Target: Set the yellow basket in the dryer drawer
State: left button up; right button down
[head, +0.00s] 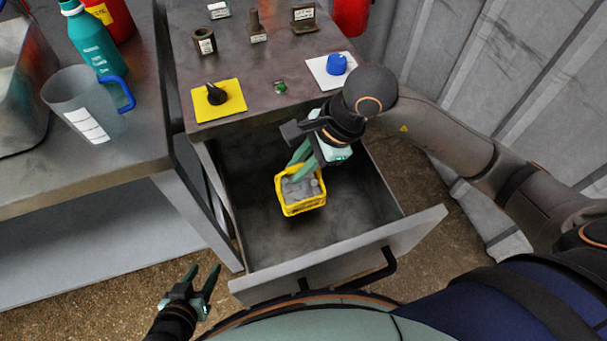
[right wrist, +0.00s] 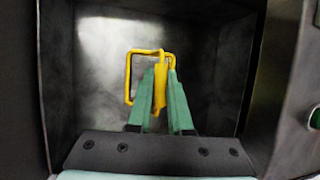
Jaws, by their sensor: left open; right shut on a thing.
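The small yellow basket (head: 303,209) holds grey pieces and is inside the outline of the open dryer drawer (head: 262,255) in the head view. My right gripper (head: 298,170) is shut on the basket's yellow edge or handle, coming from above. In the right wrist view the green fingers (right wrist: 160,88) close on a yellow upright part of the basket (right wrist: 130,75), with the drawer's grey interior behind. I cannot tell whether the basket touches the drawer floor. My left gripper (head: 203,282) is open and empty, left of the drawer front, outside the drawer.
The dryer top (head: 265,60) carries a black knob on a yellow plate (head: 217,95), a blue knob (head: 337,63) and small labelled items. A bench at left holds a jug (head: 85,105) and a teal bottle (head: 90,40). The drawer's black handle (head: 360,277) faces my body.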

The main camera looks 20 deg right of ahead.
aim_at(304, 183)
jog(key=shift+w+d+f, duration=0.1)
jog(key=shift+d+f, duration=0.1)
jog(key=shift+f, duration=0.8)
jog(key=shift+w+d+f, duration=0.1)
jog(key=shift+d+f, duration=0.05)
jog(key=shift+f, duration=0.8)
jog(key=shift+s+f+b, duration=0.1)
jog(key=shift+b, duration=0.2)
jog(key=c, duration=0.8)
grip_release()
jog(key=shift+c, duration=0.2)
jog(key=shift+r, duration=0.2)
jog(key=p+v, duration=0.1)
jog(key=v, duration=1)
jog(key=shift+d+r+p, duration=0.15)
jog(key=shift+r+p, duration=0.2)
jog(key=shift+p, duration=0.05)
jog(key=shift+s, duration=0.1)
